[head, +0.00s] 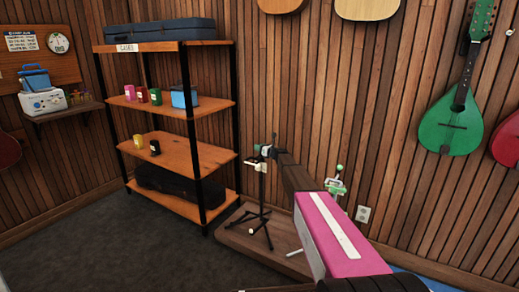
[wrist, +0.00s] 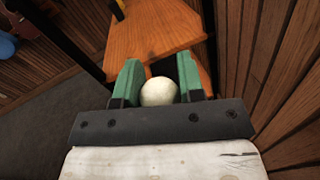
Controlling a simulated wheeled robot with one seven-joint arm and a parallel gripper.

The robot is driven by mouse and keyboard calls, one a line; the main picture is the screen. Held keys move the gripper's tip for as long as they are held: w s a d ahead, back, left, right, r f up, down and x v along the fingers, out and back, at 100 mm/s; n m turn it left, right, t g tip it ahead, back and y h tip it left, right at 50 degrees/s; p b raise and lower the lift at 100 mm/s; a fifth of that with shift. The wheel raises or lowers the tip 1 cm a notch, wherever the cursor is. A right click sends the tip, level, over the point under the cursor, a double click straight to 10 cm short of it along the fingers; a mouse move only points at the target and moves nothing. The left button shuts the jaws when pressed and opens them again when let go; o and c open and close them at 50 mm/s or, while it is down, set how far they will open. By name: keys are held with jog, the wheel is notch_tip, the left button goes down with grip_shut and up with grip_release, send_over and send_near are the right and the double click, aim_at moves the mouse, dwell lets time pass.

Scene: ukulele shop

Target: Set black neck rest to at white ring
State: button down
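A slim black stand with tripod legs (head: 264,230) stands upright on a wooden platform in the head view. Pale parts (head: 255,164) show near its top; I cannot tell which is the white ring, and the black neck rest is not clear. My gripper (head: 268,149) is at the top of the stand, at the end of my arm. In the wrist view, a cream ball-shaped knob (wrist: 159,92) sits between the green fingers of my gripper (wrist: 160,82). It nearly fills the gap; whether both fingers press on it is unclear.
A shelf unit (head: 179,141) with cases and small boxes stands left of the stand. The low wooden platform (head: 240,238) lies against the plank wall. A green-and-white object (head: 336,187) is partly behind my arm. The dark floor at left (head: 110,245) is clear.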

notch_tip(320, 180, up, 18)
dwell(0.5)
jog(key=c, duration=0.8)
grip_release()
jog(key=shift+o, duration=0.2)
jog(key=shift+s, duration=0.1)
jog(key=v, duration=1)
jog(key=shift+s+d, duration=0.25)
jog(key=shift+d, duration=0.05)
